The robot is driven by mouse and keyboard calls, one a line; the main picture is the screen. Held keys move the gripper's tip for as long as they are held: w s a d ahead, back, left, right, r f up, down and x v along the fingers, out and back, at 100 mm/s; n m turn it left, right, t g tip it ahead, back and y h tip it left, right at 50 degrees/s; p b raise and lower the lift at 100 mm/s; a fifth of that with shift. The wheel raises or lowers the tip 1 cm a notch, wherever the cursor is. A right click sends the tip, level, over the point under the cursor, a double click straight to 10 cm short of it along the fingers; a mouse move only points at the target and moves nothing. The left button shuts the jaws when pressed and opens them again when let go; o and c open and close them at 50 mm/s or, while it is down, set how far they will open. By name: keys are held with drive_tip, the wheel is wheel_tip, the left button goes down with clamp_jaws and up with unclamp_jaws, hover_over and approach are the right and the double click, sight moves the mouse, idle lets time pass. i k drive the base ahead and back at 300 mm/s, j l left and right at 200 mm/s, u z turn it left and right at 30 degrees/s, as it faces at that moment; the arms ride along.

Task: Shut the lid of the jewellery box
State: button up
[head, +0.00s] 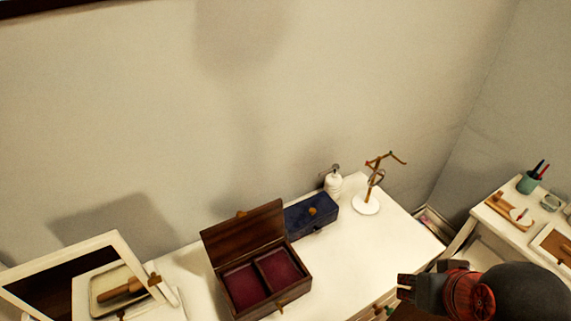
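The jewellery box (262,302) is dark brown wood and stands on the white dresser in the head view. Its lid (243,236) is up, tilted back toward the wall. Inside are two compartments lined in dark red, and they look empty. A small brass-coloured clasp (281,306) shows on the front. My gripper (402,287) is at the lower right, well to the right of the box and apart from it. It holds nothing that I can see. Whether its fingers are open or shut is not clear.
On the white dresser top (345,240), a dark blue box (318,221) sits right behind the jewellery box. A white bottle (333,186) and a jewellery stand (367,205) are behind. A framed mirror (128,246) and tray (112,290) are left. Clear surface lies right of the box.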

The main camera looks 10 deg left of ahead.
sight(227, 241)
drive_tip(key=u, duration=1.3)
